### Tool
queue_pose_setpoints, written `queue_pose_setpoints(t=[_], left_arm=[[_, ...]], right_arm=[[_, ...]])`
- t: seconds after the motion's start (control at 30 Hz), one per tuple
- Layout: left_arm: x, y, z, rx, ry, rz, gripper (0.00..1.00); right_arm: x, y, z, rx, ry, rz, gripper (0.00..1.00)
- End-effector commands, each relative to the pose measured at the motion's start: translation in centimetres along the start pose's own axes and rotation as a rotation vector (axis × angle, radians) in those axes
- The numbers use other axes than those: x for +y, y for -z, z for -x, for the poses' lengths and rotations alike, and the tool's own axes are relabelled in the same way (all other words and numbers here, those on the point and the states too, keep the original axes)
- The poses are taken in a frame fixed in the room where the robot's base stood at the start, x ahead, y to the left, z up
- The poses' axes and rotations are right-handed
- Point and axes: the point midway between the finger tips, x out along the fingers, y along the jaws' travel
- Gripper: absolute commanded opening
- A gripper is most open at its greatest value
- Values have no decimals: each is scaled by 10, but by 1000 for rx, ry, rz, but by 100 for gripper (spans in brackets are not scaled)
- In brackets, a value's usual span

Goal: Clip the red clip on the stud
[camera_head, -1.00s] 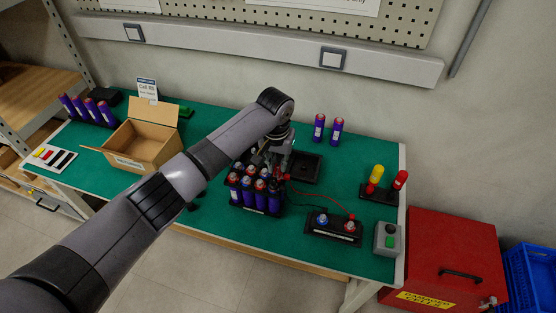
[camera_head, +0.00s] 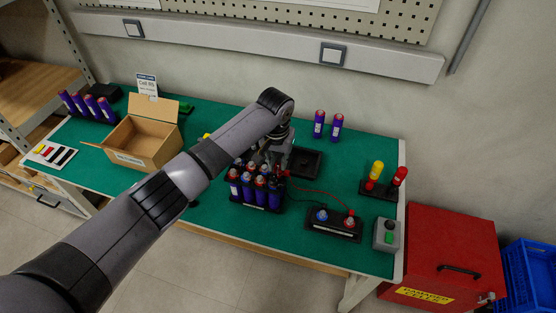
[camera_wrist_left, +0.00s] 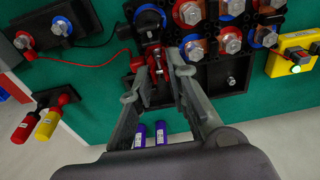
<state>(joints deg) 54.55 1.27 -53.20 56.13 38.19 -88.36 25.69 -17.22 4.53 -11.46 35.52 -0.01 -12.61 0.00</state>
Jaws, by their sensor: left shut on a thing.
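My left gripper (camera_head: 277,160) is over the far right corner of the cell pack (camera_head: 262,207). In the left wrist view its fingers (camera_wrist_left: 160,62) are shut on the red clip (camera_wrist_left: 141,72); a red lead runs from the clip to the terminal block (camera_wrist_left: 52,26). The clip also shows in the head view (camera_head: 284,173). I cannot tell whether the clip touches a stud. My right gripper is not in view.
An empty black tray (camera_head: 306,163) lies right of the gripper. Two purple cells (camera_head: 320,124) stand behind it. An open cardboard box (camera_head: 142,145) is at left. Red and yellow handled pieces (camera_head: 376,173) and a grey button box (camera_head: 387,235) are at right.

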Motion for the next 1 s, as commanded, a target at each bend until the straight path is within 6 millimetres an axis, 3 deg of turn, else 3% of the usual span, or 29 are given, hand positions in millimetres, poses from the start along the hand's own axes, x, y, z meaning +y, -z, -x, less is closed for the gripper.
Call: queue_pose_setpoints(t=[0.4,0.43,0.7,0.77,1.0], left_arm=[[0,0,-2,-1,-1,0,0],[0,0,-2,-1,-1,0,18],[0,0,-1,0,0,0,36],[0,0,-1,0,0,0,40],[0,0,-1,1,0,0,40]], right_arm=[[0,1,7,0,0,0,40],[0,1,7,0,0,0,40],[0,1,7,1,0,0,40],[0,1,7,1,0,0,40],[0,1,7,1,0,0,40]])
